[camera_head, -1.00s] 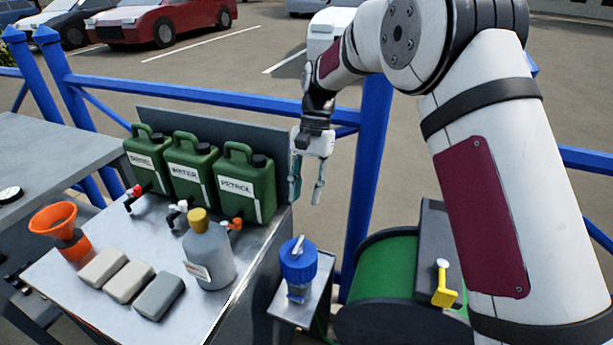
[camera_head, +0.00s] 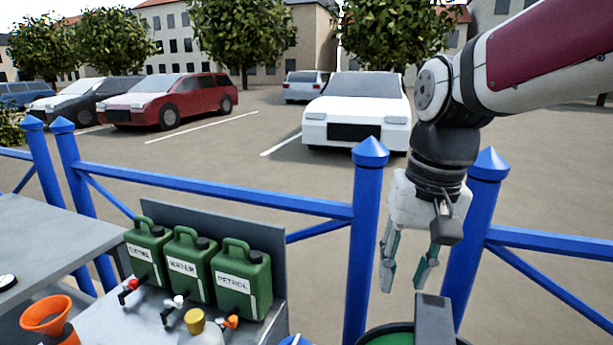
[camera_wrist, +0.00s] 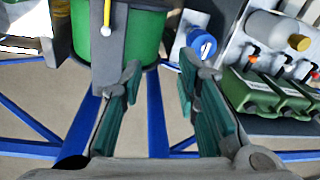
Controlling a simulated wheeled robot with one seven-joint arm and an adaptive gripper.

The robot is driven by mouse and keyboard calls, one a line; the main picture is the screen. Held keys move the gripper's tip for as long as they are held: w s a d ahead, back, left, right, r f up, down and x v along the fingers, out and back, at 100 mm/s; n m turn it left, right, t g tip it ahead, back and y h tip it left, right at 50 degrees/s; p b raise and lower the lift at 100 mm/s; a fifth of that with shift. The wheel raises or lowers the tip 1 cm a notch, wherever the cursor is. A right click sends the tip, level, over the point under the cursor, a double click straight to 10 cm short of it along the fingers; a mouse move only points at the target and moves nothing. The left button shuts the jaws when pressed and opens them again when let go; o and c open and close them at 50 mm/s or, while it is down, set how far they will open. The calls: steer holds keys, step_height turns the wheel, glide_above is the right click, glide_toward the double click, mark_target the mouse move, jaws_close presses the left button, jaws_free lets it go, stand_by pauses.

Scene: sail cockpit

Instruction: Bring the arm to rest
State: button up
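My gripper (camera_head: 405,277) hangs fingers down at the right of the head view, in front of the blue railing and above the green drum. Its two teal-padded fingers are apart with nothing between them. In the wrist view my gripper (camera_wrist: 158,85) also shows open and empty, with ground and blue railing behind the fingers. My arm reaches in from the upper right of the head view.
Green cans labelled diesel (camera_head: 146,256), water (camera_head: 190,267) and petrol (camera_head: 242,285) stand on the metal bench at left. An orange funnel (camera_head: 47,315) is near them. A blue-topped device (camera_wrist: 201,43) and green drum (camera_wrist: 132,35) are close by. Blue railing (camera_head: 220,195) runs behind.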

steer(key=s+d+t+p, duration=0.1)
steer(key=s+d, duration=0.2)
steer(key=s, duration=0.4)
steer(key=s+d+n+t+p, duration=0.1)
steer(key=s+d+t, duration=0.1)
steer(key=s, duration=0.6)
steer(key=shift+s+d+n+h, duration=0.2)
steer(key=shift+d+n+h, duration=0.1)
steer(key=shift+d+h, duration=0.1)
